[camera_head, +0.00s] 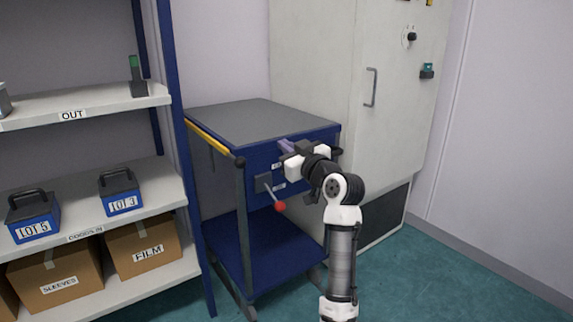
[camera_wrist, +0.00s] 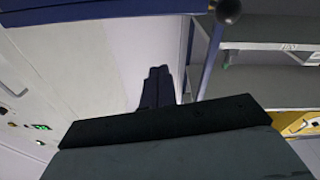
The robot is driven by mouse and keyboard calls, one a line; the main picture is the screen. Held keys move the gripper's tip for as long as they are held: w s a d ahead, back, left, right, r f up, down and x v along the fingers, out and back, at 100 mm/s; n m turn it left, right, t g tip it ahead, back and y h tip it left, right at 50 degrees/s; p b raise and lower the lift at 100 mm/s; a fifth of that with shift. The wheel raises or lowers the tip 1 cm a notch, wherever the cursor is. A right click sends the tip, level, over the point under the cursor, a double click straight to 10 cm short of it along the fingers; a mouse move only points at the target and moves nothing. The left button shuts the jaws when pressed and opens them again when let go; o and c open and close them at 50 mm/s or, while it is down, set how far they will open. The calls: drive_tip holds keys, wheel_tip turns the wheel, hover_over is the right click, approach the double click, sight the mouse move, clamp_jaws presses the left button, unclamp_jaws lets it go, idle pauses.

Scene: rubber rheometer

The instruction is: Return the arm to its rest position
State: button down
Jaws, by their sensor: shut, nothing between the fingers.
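My gripper (camera_head: 285,146) is in front of the right part of the blue cart's front side in the head view, near its top edge. Its fingers are together with nothing seen between them, and they point up and left. I cannot tell whether they touch the cart. The fingers also show in the wrist view (camera_wrist: 157,84), close together beyond the dark hand body. My arm reaches up from the bottom of the head view, bent at a joint below the hand.
The blue cart (camera_head: 262,112) has a grey top and a red-knobbed lever (camera_head: 280,206) below my gripper's left. A tall light cabinet (camera_head: 325,60) stands behind. A shelf rack (camera_head: 85,103) with boxes stands left. Open teal floor (camera_head: 450,275) lies right.

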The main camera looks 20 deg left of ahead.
drive_tip(key=shift+r, duration=0.7)
